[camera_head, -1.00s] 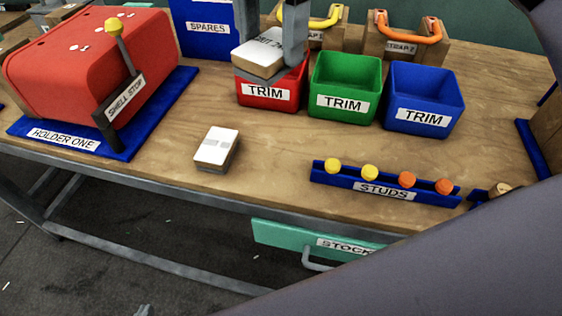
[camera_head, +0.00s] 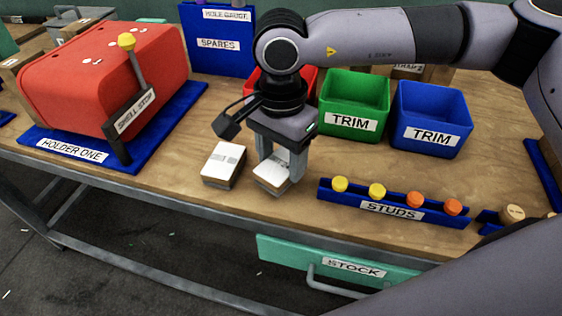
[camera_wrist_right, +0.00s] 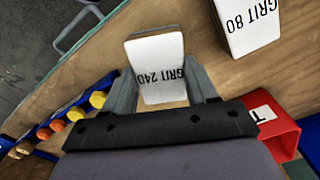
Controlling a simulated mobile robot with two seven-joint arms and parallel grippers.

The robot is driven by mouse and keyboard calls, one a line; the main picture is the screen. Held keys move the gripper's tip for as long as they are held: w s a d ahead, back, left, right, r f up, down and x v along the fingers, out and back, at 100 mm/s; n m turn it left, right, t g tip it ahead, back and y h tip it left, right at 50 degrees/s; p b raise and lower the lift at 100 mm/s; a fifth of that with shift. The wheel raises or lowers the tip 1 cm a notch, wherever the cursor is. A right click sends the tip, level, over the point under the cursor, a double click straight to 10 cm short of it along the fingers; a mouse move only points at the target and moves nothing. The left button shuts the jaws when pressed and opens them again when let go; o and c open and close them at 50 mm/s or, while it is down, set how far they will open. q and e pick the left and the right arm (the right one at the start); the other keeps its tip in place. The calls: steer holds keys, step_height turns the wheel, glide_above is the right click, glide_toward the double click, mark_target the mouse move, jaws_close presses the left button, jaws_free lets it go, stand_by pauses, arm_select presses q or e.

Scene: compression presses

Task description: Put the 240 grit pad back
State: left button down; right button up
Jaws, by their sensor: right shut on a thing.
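My right gripper (camera_head: 281,158) is shut on the white-topped 240 grit pad (camera_head: 270,176). In the right wrist view the pad (camera_wrist_right: 157,55) reads "GRIT 240" between the two fingers of the gripper (camera_wrist_right: 160,84). The pad is low at the bench, just right of the other pad; I cannot tell whether it touches the wood. The grit 80 pad (camera_head: 224,165) lies on the bench beside it, and it also shows in the right wrist view (camera_wrist_right: 248,24). My left gripper is not in view.
The red trim bin (camera_wrist_right: 268,122) is partly hidden behind my arm. Green (camera_head: 352,108) and blue (camera_head: 431,118) trim bins stand beside it. The stud rack (camera_head: 394,207) lies to the right. The red shell (camera_head: 100,75) sits on the holder at left. Bare wood surrounds the pads.

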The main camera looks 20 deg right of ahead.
mark_target(281, 163)
steer(key=shift+f, duration=1)
steer(key=o, duration=0.6)
steer(key=shift+f, duration=0.1)
steer(key=o, duration=0.4)
steer(key=shift+r, duration=0.4)
step_height(281, 163, up, 12)
steer(key=shift+f, duration=0.15)
